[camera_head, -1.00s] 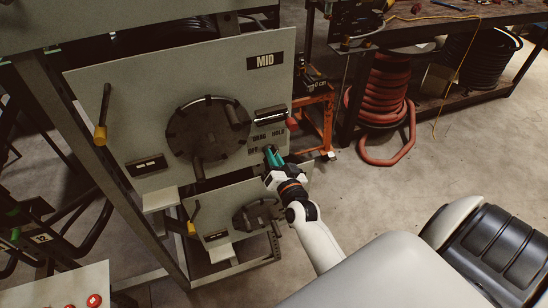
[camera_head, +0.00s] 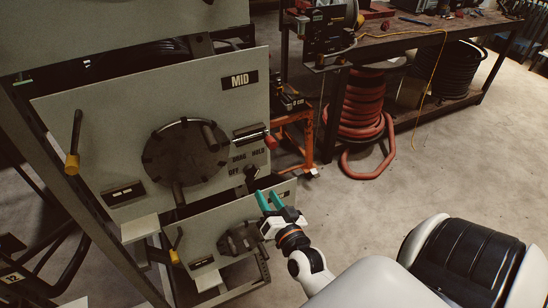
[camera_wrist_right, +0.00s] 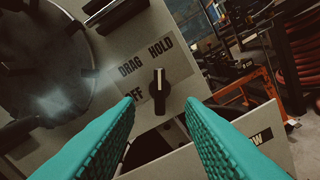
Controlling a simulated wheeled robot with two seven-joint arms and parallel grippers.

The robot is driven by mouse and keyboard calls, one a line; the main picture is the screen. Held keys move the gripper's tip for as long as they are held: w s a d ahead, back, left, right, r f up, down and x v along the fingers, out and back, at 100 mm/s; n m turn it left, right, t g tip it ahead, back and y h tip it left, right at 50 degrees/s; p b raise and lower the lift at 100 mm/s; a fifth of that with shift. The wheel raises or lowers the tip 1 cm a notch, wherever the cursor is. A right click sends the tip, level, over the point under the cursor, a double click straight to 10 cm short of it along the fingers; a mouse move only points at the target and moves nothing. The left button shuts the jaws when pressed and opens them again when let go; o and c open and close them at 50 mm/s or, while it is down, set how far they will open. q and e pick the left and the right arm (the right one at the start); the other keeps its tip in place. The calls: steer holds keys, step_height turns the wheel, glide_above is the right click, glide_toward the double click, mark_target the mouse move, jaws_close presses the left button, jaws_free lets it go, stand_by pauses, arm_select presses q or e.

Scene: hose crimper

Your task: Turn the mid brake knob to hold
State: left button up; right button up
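The mid panel (camera_head: 90,125), labelled MID, carries a small black knob (camera_head: 251,173) below the DRAG and HOLD labels. In the right wrist view the knob (camera_wrist_right: 160,90) shows a pale line pointing up toward the HOLD label (camera_wrist_right: 160,48). The DRAG label (camera_wrist_right: 130,67) is up and left of it, and the OFF label is partly hidden by a finger. My right gripper (camera_head: 270,196), with teal fingers, is open and empty, below and right of the knob. In the wrist view the knob appears between the fingertips, apart from them. My left gripper is not in view.
A round black plate (camera_head: 185,152) and a red-tipped lever (camera_head: 270,142) are beside the knob. A lower panel (camera_head: 205,235) sits beneath. An orange frame (camera_head: 300,140), a red hose coil (camera_head: 358,108) and a workbench (camera_head: 440,40) stand right.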

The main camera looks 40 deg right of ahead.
steer(key=v, duration=0.3)
steer(key=shift+s, duration=0.3)
steer(key=s+a+f+n+g+y+b, duration=0.1)
steer(key=s+a+f+n+g, duration=0.15)
steer(key=f, duration=0.75)
steer(key=s+a+f+n+g+y, duration=0.1)
steer(key=a+f+g+y, duration=0.15)
steer(key=f, duration=0.65)
steer(key=s+a+f+n+g+y+b, duration=0.15)
steer(key=a+f, duration=0.25)
steer(key=f, duration=0.6)
steer(key=s+f+n+g, duration=0.4)
steer(key=s+f+g, duration=0.2)
steer(key=s+f, duration=0.75)
steer(key=s+d+f+n+g+h, duration=0.1)
steer(key=s+f+g, duration=0.3)
steer(key=s, duration=0.9)
step_height(320, 180, down, 3)
steer(key=shift+s+d+n, duration=0.35)
steer(key=shift+d+n, duration=0.25)
steer(key=shift+d, duration=0.15)
